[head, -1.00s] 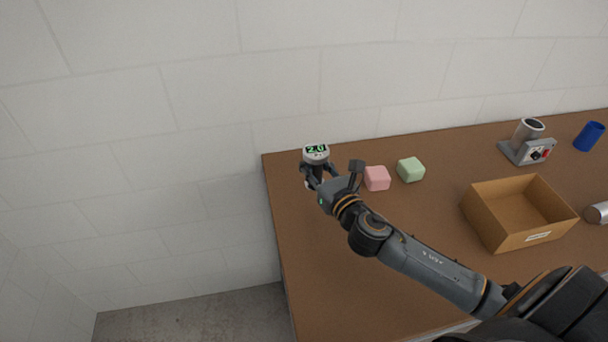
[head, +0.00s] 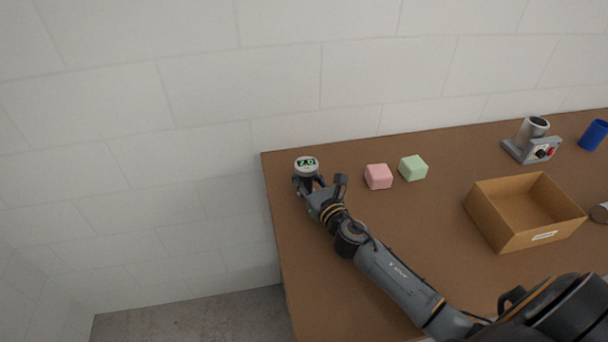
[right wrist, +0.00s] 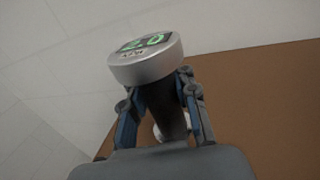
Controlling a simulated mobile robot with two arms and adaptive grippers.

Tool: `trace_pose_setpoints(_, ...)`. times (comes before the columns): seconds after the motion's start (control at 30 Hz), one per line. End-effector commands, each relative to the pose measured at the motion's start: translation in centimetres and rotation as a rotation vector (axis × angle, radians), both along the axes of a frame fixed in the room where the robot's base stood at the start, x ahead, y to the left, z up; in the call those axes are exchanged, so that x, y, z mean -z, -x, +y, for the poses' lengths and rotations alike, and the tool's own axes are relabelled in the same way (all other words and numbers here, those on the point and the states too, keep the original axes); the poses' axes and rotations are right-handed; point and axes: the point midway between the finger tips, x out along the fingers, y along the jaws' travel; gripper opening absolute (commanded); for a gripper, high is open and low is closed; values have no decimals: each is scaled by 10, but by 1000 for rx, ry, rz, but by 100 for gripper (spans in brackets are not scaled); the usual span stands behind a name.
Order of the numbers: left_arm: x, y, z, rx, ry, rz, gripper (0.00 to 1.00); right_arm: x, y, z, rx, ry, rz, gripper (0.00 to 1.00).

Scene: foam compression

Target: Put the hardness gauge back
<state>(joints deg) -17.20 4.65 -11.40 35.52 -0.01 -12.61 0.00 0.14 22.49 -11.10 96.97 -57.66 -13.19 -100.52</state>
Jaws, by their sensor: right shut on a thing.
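The hardness gauge (head: 306,164) has a round silver head with a green "2.0" display and a dark body. It is near the table's back left corner in the head view. My right gripper (head: 309,186) is shut on the gauge's dark body, below the head. In the right wrist view the gauge (right wrist: 146,60) stands up between the two fingers of the gripper (right wrist: 165,112). A pale round part shows low behind the fingers; I cannot tell whether the gauge's lower end touches the table. My left gripper is not in view.
A pink foam cube (head: 378,176) and a green foam cube (head: 413,168) sit right of the gauge on the brown table (head: 345,290). Farther right are an open cardboard box (head: 500,240), a grey device with a cylinder (head: 530,148) and a blue cup (head: 594,135). A wall stands behind.

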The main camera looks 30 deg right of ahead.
Motion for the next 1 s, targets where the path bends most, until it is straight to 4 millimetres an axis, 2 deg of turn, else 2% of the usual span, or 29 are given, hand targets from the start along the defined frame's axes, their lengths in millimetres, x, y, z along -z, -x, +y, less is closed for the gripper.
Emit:
trace_pose_setpoints(0.1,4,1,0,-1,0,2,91,3,0,0,0,0,-2,0)
trace_pose_setpoints(0.13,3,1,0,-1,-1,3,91,3,0,0,0,0,0,27)
trace_pose_setpoints(0.27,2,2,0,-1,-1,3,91,2,0,0,0,0,0,51)
trace_pose_setpoints(0.67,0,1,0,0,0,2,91,0,3,0,0,0,2,51)
trace_pose_setpoints(0.77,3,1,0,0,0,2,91,3,17,0,-1,2,3,51)
trace_pose_setpoints(1.0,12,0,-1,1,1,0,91,3,69,0,-1,0,3,51)
